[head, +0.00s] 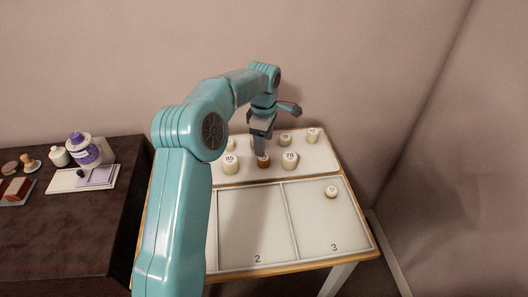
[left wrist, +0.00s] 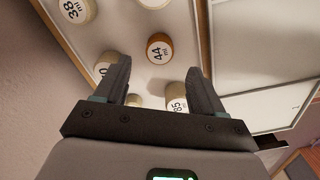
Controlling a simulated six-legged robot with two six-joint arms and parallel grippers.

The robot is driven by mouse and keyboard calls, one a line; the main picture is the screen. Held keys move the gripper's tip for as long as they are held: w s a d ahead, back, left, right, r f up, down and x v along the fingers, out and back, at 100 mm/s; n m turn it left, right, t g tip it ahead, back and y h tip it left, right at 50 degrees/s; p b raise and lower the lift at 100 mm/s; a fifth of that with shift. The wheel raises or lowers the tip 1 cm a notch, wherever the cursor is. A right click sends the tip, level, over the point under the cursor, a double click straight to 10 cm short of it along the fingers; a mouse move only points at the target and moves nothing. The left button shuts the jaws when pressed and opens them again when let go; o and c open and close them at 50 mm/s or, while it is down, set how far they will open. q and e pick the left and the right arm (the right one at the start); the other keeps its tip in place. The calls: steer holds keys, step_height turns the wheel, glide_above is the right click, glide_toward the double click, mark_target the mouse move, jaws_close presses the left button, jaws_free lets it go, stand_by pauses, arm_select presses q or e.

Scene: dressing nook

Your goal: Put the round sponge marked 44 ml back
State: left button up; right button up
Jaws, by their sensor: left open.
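The round sponge marked 44 ml (left wrist: 159,47) has a pale top and an orange-brown side. It stands upright on the white rear panel, ahead of the open fingers in the left wrist view. In the head view, the brown-sided piece (head: 263,162) just under my gripper appears to be the same sponge, its top partly covered. My left gripper (head: 260,148) is open and empty, pointing down above it; its fingers (left wrist: 120,75) show in the left wrist view with a gap between them and the sponge. My right gripper is not in view.
Similar pieces stand close by: 85 (head: 230,164), 78 (head: 290,160) and 38 (left wrist: 76,9). In front, bin 2 (head: 255,225) looks empty; bin 3 (head: 322,230) holds one small piece (head: 331,192). A dark table (head: 60,240) with bottles is left; walls close the back and right.

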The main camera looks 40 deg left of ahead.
arm_select(q)
step_height(320, 180, up, 5)
steer(key=shift+f, duration=0.1)
stand_by(0.7)
